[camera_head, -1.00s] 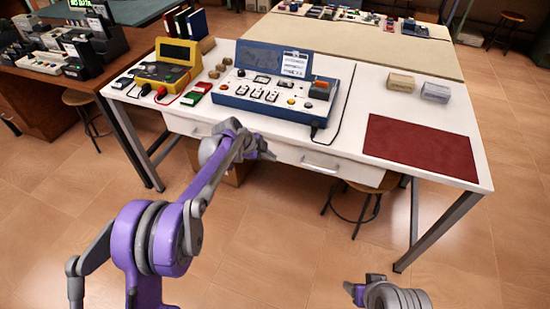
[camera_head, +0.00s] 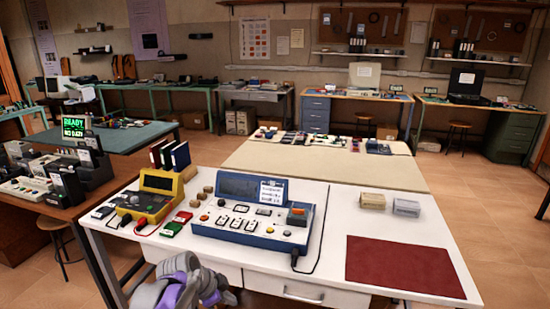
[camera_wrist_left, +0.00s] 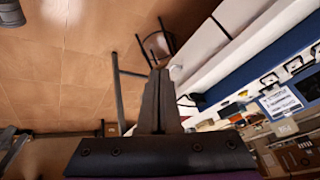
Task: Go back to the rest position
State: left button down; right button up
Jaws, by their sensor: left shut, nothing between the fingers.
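My left gripper (camera_head: 230,297) shows at the bottom edge of the head view, in front of the white table's (camera_head: 335,205) drawer side. In the left wrist view its two dark fingers (camera_wrist_left: 160,75) stand pressed together with nothing between them. It is apart from the things on the table. Most of my left arm is below the head view. My right gripper is in neither current view.
The white table bears a blue console (camera_head: 250,220), a yellow meter (camera_head: 150,199), small blocks (camera_head: 406,207) and a dark red mat (camera_head: 402,267). A brown bench (camera_head: 40,213) stands at left. A stool (camera_head: 55,240) is beside it. Open floor (camera_head: 490,210) lies at right.

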pick_arm(q)
jog(key=s+a+r+n+y+p, duration=0.1)
jog(key=s+n, duration=0.3)
jog(key=s, duration=0.4)
jog(key=s+a+r+n+y+p, duration=0.1)
jog(key=s+a+n+p, duration=0.1)
jog(key=s+n, duration=0.3)
jog(key=s+a+r+n+t+y+p, duration=0.1)
jog(key=s+a+n+y+p, duration=0.1)
jog(key=s, duration=1.1)
jog(key=n+p, duration=0.1)
jog(key=n, duration=0.1)
jog(key=shift+a+r+n+p, duration=0.25)
jog(key=shift+a+n+p, duration=0.05)
jog(key=shift+a+p, duration=0.1)
jog(key=shift+d, duration=0.1)
